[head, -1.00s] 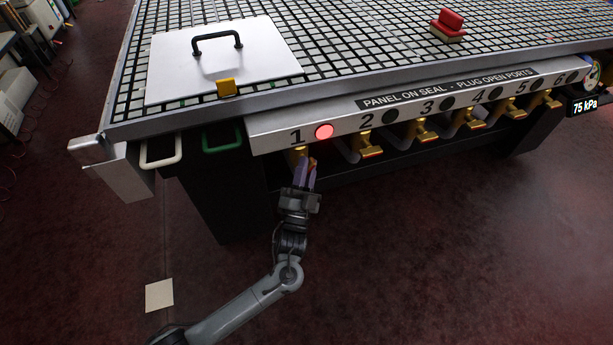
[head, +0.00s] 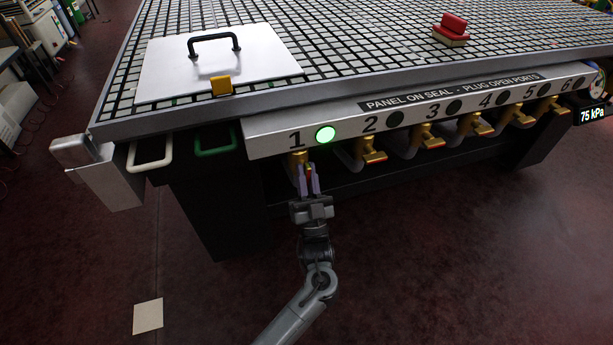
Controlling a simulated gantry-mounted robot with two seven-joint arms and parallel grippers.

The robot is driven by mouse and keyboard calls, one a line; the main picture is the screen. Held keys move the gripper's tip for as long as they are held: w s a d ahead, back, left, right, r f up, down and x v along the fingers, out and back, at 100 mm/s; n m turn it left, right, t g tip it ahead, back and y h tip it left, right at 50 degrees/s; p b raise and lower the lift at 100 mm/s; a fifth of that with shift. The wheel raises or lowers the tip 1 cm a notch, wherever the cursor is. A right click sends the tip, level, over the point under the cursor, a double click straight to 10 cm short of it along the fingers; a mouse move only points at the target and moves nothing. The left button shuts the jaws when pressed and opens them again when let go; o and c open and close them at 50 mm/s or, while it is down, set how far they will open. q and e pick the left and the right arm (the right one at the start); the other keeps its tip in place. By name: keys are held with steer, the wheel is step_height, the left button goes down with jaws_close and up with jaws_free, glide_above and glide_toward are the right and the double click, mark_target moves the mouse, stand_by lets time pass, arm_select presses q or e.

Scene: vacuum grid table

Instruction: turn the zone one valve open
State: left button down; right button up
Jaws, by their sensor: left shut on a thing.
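The zone one valve (head: 297,160) is a brass valve below the number 1 on the front panel. My left gripper (head: 308,180) reaches it from below and is shut on its handle. The fingers hide most of the handle, so its exact angle is hard to tell. The zone one lamp (head: 325,134) beside the number 1 glows green. My right gripper is not in view.
Several more brass valves, such as the zone two valve (head: 373,157), line the panel (head: 262,137) to the right, with dark lamps. A gauge display (head: 592,115) reads 75 kPa. A white panel with a black handle (head: 170,80) lies on the grid table.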

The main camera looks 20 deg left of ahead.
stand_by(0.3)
arm_select(q)
steer(key=c, duration=1.2)
jaws_free()
steer(key=shift+o, duration=0.2)
